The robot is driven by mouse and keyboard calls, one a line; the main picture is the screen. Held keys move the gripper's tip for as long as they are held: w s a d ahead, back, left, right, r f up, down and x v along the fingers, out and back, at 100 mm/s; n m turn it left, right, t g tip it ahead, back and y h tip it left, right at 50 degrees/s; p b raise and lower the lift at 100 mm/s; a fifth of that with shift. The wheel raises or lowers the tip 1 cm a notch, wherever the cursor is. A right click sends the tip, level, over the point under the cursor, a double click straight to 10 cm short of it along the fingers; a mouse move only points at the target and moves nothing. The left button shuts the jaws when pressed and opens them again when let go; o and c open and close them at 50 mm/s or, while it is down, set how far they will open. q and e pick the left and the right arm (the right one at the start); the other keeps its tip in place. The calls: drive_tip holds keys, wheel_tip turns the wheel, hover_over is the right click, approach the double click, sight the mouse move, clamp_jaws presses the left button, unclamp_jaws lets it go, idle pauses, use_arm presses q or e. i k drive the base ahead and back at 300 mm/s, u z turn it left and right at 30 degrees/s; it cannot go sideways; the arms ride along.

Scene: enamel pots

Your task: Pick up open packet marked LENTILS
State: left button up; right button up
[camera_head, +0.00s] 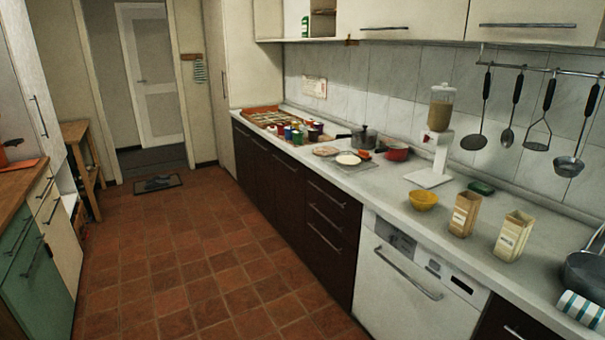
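Two tan paper packets stand upright on the light worktop at the right. The left packet (464,214) is beside a yellow bowl, and the right packet (513,236) is a little nearer to me. Both have pale labels with writing too small to read, so I cannot tell which one is marked LENTILS. Both look open at the top. Neither of my grippers is in view.
The yellow bowl (423,200) and a dispenser (440,140) stand left of the packets. A green item (481,187) lies behind them. A dark pan (588,272) and striped cloth (580,308) are at the right. The tiled floor (200,270) is clear before the dishwasher (405,285).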

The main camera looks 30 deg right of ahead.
sight(466, 207)
drive_tip(key=z, duration=0.2)
drive_tip(key=i, duration=1.95)
drive_tip(key=z, duration=1.1)
drive_tip(key=i, duration=1.2)
drive_tip(key=z, duration=1.95)
drive_tip(key=i, duration=0.7)
drive_tip(key=z, duration=0.45)
